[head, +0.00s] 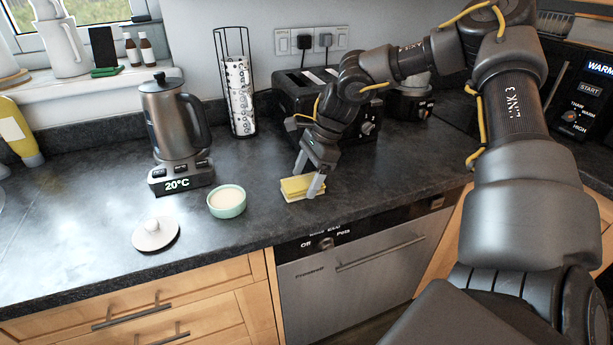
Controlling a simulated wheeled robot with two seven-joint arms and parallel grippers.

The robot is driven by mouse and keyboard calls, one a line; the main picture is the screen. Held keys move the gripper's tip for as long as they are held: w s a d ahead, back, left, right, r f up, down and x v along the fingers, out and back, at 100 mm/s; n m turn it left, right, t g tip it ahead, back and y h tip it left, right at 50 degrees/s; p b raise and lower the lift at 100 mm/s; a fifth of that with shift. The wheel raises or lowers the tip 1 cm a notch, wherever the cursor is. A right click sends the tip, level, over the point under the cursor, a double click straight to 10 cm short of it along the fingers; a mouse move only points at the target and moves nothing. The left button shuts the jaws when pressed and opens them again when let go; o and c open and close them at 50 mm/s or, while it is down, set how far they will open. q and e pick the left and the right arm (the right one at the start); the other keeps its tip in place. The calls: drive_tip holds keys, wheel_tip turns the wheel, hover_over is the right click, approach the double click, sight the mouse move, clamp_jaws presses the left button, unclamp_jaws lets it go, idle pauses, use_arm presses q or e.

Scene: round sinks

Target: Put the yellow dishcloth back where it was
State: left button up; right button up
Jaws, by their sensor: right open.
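A folded yellow dishcloth (294,189) lies flat on the dark countertop, a little back from its front edge, above the dishwasher. My right gripper (307,189) points down at the cloth's right part. Its jaws are open, with one fingertip at the cloth's front right side and the other partly behind. I cannot tell whether the fingers touch the cloth. My left gripper is not in view.
A small green bowl (227,202) stands just left of the cloth, with a pale round lid (155,233) further left. A kettle (174,126) on its base, a wire rack (236,90) and a black toaster (300,98) stand behind. Counter right of the cloth is clear.

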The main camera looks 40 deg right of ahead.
drive_tip(key=shift+r, duration=0.1)
drive_tip(key=shift+d+r, duration=0.15)
drive_tip(key=shift+r, duration=0.15)
drive_tip(key=v, duration=1.1)
drive_tip(key=shift+b, duration=0.35)
drive_tip(key=shift+r, duration=0.2)
